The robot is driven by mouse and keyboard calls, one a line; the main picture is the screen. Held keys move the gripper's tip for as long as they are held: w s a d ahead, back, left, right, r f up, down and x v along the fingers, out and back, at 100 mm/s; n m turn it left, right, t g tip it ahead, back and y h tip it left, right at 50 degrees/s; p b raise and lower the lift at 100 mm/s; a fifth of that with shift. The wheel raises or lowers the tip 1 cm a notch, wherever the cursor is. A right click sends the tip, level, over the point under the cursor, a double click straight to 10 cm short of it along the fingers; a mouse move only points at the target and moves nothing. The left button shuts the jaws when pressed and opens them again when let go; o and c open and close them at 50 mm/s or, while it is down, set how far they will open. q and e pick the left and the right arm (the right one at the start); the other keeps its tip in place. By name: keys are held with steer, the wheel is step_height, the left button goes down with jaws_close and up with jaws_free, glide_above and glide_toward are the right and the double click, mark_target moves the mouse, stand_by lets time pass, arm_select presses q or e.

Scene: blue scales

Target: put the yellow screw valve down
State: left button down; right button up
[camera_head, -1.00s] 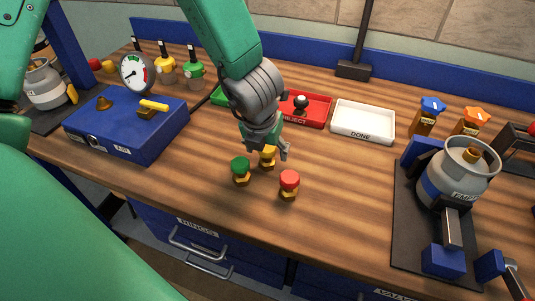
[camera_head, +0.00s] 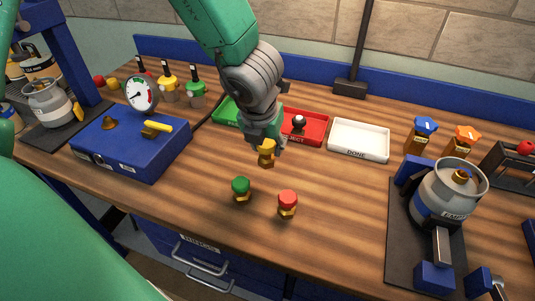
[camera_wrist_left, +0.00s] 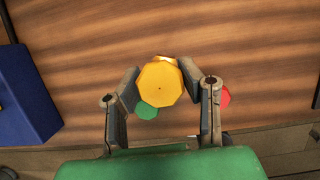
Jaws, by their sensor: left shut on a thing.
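The yellow screw valve (camera_head: 267,150) has a yellow cap and a brass-coloured base. My left gripper (camera_head: 264,143) is shut on it and holds it upright, apparently above the wooden table. In the left wrist view the valve's yellow eight-sided top (camera_wrist_left: 160,83) sits between the two fingers (camera_wrist_left: 162,95). A green-capped valve (camera_head: 241,187) and a red-capped valve (camera_head: 287,202) stand on the table nearer the front edge. In the wrist view the green cap (camera_wrist_left: 147,112) and red cap (camera_wrist_left: 226,96) are partly hidden. My right gripper is not in view.
Behind the gripper are a green tray (camera_head: 227,108), a red tray (camera_head: 318,128) holding a black-knobbed part, and an empty white DONE tray (camera_head: 359,141). A blue box (camera_head: 130,150) with a gauge stands left, a grey canister (camera_head: 448,190) right.

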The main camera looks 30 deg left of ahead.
mark_target(266, 142)
arm_select(q)
step_height(266, 142, up, 20)
steer(key=p, duration=0.4)
steer(key=shift+r+p, duration=0.15)
steer(key=shift+p, duration=0.15)
